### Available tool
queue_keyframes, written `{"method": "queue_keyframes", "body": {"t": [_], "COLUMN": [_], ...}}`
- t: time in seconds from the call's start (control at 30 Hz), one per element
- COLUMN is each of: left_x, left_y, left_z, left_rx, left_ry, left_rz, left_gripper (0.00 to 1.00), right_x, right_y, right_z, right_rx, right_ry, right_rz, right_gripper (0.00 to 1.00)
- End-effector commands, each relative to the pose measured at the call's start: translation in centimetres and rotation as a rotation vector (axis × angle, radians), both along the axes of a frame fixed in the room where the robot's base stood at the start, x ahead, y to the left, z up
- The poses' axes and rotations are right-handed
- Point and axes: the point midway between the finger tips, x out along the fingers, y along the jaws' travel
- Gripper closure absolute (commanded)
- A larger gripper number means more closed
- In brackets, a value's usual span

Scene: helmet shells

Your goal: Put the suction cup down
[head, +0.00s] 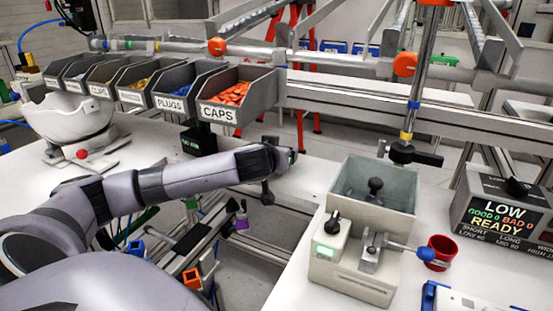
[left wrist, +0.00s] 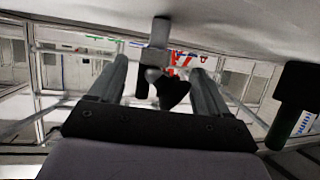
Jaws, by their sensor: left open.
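My left gripper (head: 283,160) reaches in from the left and stands over the gap between the two white worktops. In the left wrist view its two grey fingers (left wrist: 158,88) are spread apart. Between them shows a dark cone-like piece (left wrist: 174,92), which looks like the suction cup, beside a grey stem with a rounded end (left wrist: 152,74). Whether the fingers touch it cannot be told. In the head view a small dark piece (head: 267,194) hangs just below the gripper; I cannot tell whether it is the same part. My right gripper is not in view.
Labelled bins, with orange caps (head: 229,93) nearest, line the rail behind my arm. On the right worktop (head: 287,270) stand a grey test box (head: 390,187), a red cup (head: 441,252) and a display unit (head: 497,215). A white helmet shell (head: 66,114) sits at the left.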

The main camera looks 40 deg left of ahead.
Motion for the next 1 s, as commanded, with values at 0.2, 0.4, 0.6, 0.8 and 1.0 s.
{"method": "queue_keyframes", "body": {"t": [0.2,0.4,0.6,0.8,1.0], "left_x": [0.2,0.2,0.2,0.2,0.6], "left_y": [0.1,0.1,0.1,0.2,0.5], "left_z": [-0.1,-0.1,-0.1,0.1,1.0], "left_rx": [0.001,0.001,0.001,0.001,0.0], "left_ry": [0.001,0.001,-0.001,-0.001,-0.001], "left_rz": [0.001,0.001,0.001,0.001,0.0], "left_gripper": [0.23,0.62,0.82,0.82,0.82], "right_x": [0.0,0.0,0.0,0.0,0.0], "right_y": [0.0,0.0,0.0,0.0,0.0], "right_z": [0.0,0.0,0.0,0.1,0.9], "right_rx": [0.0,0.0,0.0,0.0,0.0], "right_ry": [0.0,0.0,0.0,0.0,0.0], "right_rz": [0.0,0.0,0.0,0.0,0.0], "right_gripper": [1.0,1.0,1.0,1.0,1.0]}}
